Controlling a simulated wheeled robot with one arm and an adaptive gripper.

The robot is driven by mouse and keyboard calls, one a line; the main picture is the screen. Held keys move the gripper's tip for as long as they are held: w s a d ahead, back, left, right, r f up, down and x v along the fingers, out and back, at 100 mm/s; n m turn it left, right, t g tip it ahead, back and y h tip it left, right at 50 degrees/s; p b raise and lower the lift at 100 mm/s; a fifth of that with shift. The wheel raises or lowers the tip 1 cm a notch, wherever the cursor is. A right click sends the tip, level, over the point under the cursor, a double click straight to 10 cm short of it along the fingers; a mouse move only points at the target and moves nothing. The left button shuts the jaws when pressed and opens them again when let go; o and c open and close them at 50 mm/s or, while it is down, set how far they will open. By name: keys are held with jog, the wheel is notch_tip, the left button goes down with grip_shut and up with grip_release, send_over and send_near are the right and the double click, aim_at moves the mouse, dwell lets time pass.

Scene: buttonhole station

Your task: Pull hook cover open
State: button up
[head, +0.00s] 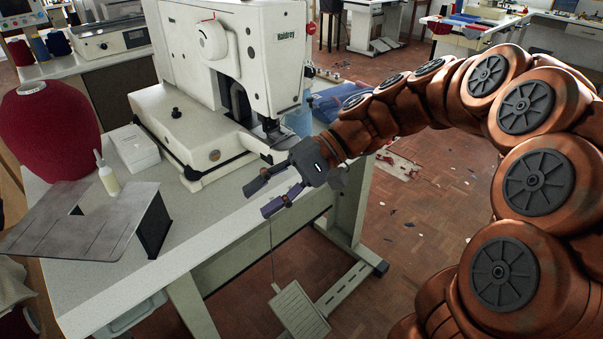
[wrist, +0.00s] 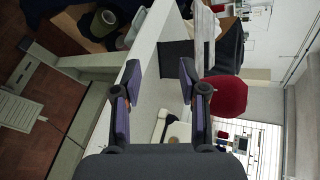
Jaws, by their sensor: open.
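The white buttonhole machine (head: 235,50) stands on the table in the head view. Its low cream bed (head: 190,135) reaches toward the front left, with a small round knob on its near side and a black knob on top. I cannot tell for sure which panel of the bed is the hook cover; no panel looks swung open. My gripper (head: 258,200) is open and empty, in front of the bed's right end near the table's front edge, apart from the machine. In the wrist view my gripper (wrist: 160,72) has its two purple-padded fingers spread, with nothing between them.
On the table (head: 95,285) are a bent grey sheet stand (head: 95,215), a white bottle (head: 107,175), a white box (head: 134,148) and a large red thread cone (head: 50,125). A foot pedal (head: 298,310) is below. The front tabletop is clear.

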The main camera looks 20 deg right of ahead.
jog(key=w+d+f+m+t+y+b, duration=0.25)
jog(key=w+d+t+b, duration=0.2)
jog(key=w+d, duration=0.45)
jog(key=w+d+f+m+t+y+b, duration=0.1)
jog(key=w+d+f+t+y+b, duration=0.3)
jog(key=w+d+b, duration=0.45)
jog(key=shift+w+a+r+p, duration=0.15)
jog(key=shift+a+r+p, duration=0.05)
jog(key=shift+a, duration=1.2)
jog(key=shift+w+a+r+p, duration=0.1)
jog(key=shift+a+r+p, duration=0.1)
jog(key=shift+a, duration=1.2)
grip_shut()
